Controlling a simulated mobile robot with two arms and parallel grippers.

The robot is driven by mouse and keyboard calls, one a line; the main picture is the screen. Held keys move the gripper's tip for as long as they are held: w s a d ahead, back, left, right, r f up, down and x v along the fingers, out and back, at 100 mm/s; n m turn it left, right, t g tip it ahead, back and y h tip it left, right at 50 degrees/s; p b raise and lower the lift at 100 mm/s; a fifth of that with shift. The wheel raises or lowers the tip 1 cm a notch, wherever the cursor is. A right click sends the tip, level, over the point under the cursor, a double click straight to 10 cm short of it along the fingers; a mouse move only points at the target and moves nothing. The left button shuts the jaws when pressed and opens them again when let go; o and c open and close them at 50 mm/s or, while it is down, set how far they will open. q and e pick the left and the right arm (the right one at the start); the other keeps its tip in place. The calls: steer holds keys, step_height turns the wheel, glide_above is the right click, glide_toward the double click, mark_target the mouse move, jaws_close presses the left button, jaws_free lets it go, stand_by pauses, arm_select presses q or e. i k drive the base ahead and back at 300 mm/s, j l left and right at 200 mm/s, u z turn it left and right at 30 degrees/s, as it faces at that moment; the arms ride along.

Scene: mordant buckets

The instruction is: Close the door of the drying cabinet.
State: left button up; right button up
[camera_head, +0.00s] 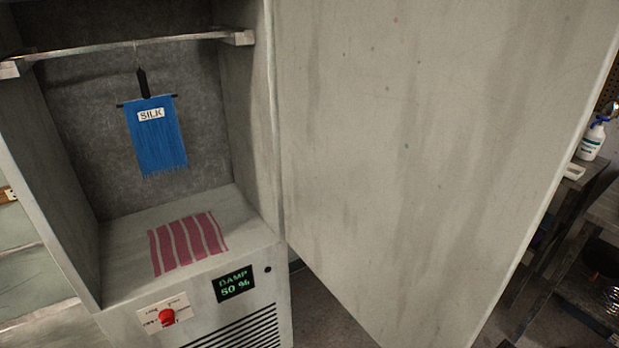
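The drying cabinet (258,130) stands at the left with its inside in full view. Its door (430,150) is a large, stained grey panel, hinged on the cabinet's right side and swung wide open to the right. A blue silk skein (157,150) with a SILK label hangs from the rail (130,46) inside. A pink and white striped cloth (187,243) lies flat on the cabinet floor. The front panel has a red knob (167,317) and a display (234,284) reading DAMP 50 %. Neither of my grippers shows in the head view.
Bare floor (325,310) shows below the door. Nothing visible stands between the door and the cabinet opening.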

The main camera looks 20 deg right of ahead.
mark_target(426, 145)
steer(key=l+u, duration=0.45)
steer(key=l, duration=0.25)
steer(key=l+u, duration=0.5)
steer(key=l, duration=0.25)
steer(key=k+l, duration=0.1)
steer(key=l, duration=0.35)
steer(key=k+l, duration=0.1)
steer(key=l, duration=0.35)
steer(key=k+l, duration=0.1)
steer(key=l, duration=0.3)
